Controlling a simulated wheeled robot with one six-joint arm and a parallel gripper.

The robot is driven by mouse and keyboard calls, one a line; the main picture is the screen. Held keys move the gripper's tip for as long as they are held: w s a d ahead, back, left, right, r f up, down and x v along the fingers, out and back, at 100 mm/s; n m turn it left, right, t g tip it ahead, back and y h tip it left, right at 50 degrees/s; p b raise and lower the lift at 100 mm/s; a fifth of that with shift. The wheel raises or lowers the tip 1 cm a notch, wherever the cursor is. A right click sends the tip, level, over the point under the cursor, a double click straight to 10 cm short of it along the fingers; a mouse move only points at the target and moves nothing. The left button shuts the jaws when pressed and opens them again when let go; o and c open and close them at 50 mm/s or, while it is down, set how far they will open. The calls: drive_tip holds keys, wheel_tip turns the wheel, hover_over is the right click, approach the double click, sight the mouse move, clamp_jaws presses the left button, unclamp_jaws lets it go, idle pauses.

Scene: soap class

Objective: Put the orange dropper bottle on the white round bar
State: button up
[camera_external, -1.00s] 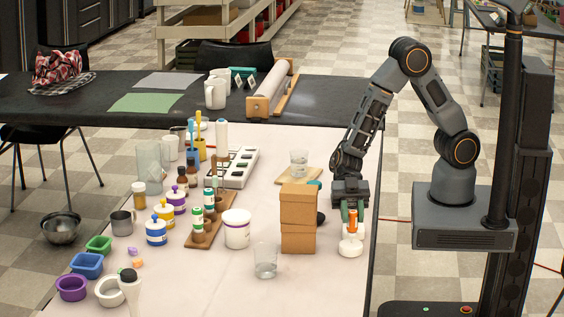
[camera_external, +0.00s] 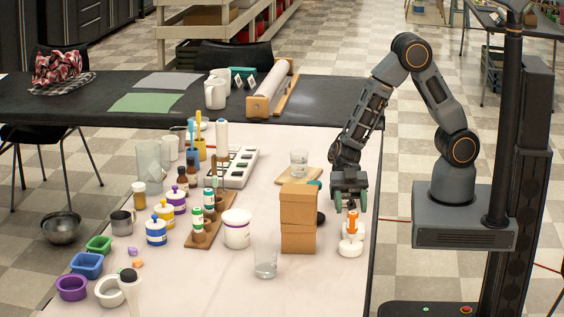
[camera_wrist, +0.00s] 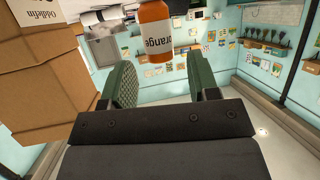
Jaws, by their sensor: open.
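The orange dropper bottle (camera_external: 352,224) stands upright on the white round bar (camera_external: 350,249), near the table's right edge. My gripper (camera_external: 350,204) is open and empty, just above and behind the bottle, its green fingers spread apart. In the wrist view the bottle (camera_wrist: 154,22), with a white "orange" label, shows ahead of my open gripper (camera_wrist: 163,74), clear of both fingers.
Two stacked brown boxes (camera_external: 298,222) stand close to the left of the bottle; they also show in the wrist view (camera_wrist: 40,90). A clear glass (camera_external: 265,260) and a white tub (camera_external: 236,229) stand farther left. A glass on a board (camera_external: 299,163) is behind.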

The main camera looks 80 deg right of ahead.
drive_tip(key=v, duration=0.9)
drive_tip(key=w+d+r+m+t+h, duration=0.1)
drive_tip(key=w+t, duration=0.2)
drive_tip(key=w+d+r+m+t+h, duration=0.1)
drive_tip(key=w+d+r+m+t, duration=0.1)
drive_tip(key=w+t, duration=0.2)
drive_tip(key=w+d+r+m+t+h, duration=0.2)
drive_tip(key=w+t, duration=0.1)
drive_tip(key=shift+w+t+p, duration=0.3)
drive_tip(key=shift+p, duration=0.1)
drive_tip(key=s+d+r+m+h, duration=0.2)
drive_tip(key=d+m+h, duration=0.3)
drive_tip(key=d+m, duration=0.15)
drive_tip(key=s+d+r+m+h, duration=0.2)
drive_tip(key=d+m+h, duration=0.35)
drive_tip(key=d, duration=0.25)
drive_tip(key=s+a+m+g+y, duration=0.1)
drive_tip(key=s+m+g, duration=0.2)
drive_tip(key=s, duration=1)
drive_tip(key=shift+f+g, duration=0.45)
drive_tip(key=shift+g, duration=0.45)
